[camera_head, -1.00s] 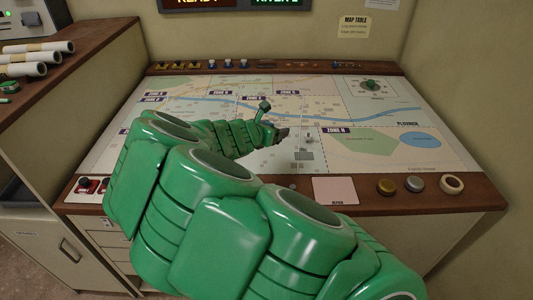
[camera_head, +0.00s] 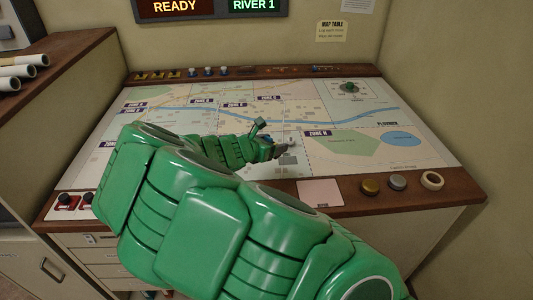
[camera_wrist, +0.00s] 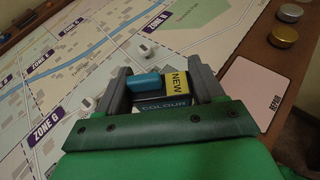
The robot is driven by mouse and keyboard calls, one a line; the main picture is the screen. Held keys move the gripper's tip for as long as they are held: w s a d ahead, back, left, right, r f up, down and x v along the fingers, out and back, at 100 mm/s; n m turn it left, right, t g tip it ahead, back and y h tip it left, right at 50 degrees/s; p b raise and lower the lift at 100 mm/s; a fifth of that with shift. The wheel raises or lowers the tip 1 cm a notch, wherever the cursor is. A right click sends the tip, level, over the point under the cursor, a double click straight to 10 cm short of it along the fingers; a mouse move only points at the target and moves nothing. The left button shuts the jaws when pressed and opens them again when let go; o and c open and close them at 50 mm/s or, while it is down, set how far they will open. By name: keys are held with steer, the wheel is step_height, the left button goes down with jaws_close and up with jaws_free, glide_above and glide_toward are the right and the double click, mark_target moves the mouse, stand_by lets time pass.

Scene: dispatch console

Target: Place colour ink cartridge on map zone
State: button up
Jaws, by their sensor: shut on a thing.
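My gripper (camera_head: 287,149) is over the map (camera_head: 355,118), just left of and in front of the zone label at the map's lower right. In the wrist view my gripper (camera_wrist: 163,76) is shut on the colour ink cartridge (camera_wrist: 165,104). The cartridge has a dark side reading "COLOUR", a yellow "NEW" label and a blue part. Its underside is hidden, and I cannot tell how high it is above the map. The wrist view shows the "ZONE G" label (camera_wrist: 46,140) to the left of my gripper. My arm hides the map's front left part in the head view.
A small white piece (camera_wrist: 147,50) stands on the map beyond my gripper. A green knob (camera_head: 349,87) sits at the back right.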

steer(key=w+f, duration=0.6)
steer(key=shift+w+a, duration=0.35)
steer(key=shift+w, duration=0.05)
steer(key=shift+w+f, duration=0.45)
steer(key=shift+f, duration=1.7)
steer(key=shift+f, duration=0.1)
steer(key=o, duration=1)
steer(key=shift+o, duration=0.2)
steer(key=shift+v, duration=6.05)
